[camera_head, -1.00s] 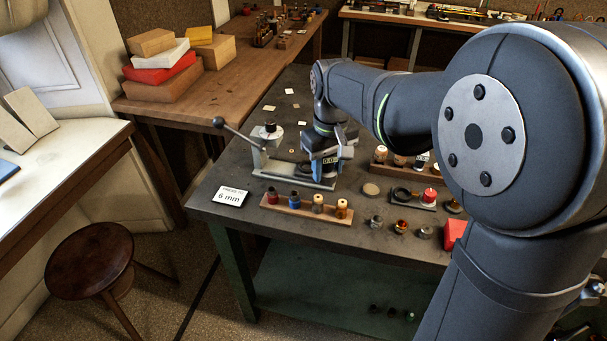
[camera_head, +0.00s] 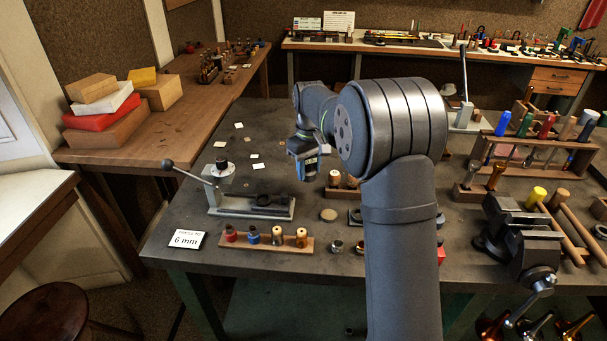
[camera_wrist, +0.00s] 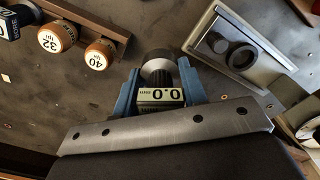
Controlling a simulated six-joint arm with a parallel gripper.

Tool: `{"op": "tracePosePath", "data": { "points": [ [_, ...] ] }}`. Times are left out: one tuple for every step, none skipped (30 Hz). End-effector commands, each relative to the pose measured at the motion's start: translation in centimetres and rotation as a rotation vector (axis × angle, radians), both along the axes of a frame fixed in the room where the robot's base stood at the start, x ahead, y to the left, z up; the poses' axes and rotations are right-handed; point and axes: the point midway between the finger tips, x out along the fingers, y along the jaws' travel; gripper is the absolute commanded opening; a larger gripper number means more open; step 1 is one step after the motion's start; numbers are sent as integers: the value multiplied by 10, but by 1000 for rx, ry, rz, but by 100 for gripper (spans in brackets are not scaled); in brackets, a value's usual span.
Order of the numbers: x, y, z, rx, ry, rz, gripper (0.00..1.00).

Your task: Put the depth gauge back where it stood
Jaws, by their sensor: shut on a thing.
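My gripper (camera_wrist: 158,90) is shut on the depth gauge (camera_wrist: 160,97), with its blue fingers on either side of it. The gauge's small readout shows 0.0, and its grey and black round part sticks out beyond the fingertips. In the head view my gripper (camera_head: 303,150) hangs over the dark bench, behind and to the right of the lever press (camera_head: 240,207), apart from it. The gauge is hard to make out there. The press base carries a dark round part (camera_wrist: 240,57) in the wrist view. I cannot tell which spot the gauge stood on.
A wooden rack of number-marked pieces (camera_wrist: 98,53) lies beside my gripper, partly behind my arm in the head view. A front rack (camera_head: 265,243), a 6 mm card (camera_head: 187,239) and a vise (camera_head: 520,245) are on the bench.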

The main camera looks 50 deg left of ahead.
Motion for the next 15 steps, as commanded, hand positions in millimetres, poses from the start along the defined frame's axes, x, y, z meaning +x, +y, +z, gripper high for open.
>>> {"op": "tracePosePath", "data": {
  "points": [
    [9,6,-7,-1,0,-2,5],
    [13,8,-10,-1,0,-3,5],
    [18,11,-13,0,0,-2,5],
    [20,13,-16,0,0,-2,5],
    [23,14,-18,0,0,-1,5],
    [26,16,-20,0,0,-1,5],
    [27,17,-21,0,0,0,5],
    [28,18,-22,1,0,0,5],
    [29,19,-23,1,0,0,5],
    [30,19,-23,1,0,0,5],
    [30,19,-23,1,0,0,5],
    [30,19,-23,1,0,0,5],
    [30,19,-23,1,0,0,5],
    [30,19,-23,1,0,0,5],
    [30,19,-23,1,0,0,5]
  ]
}}
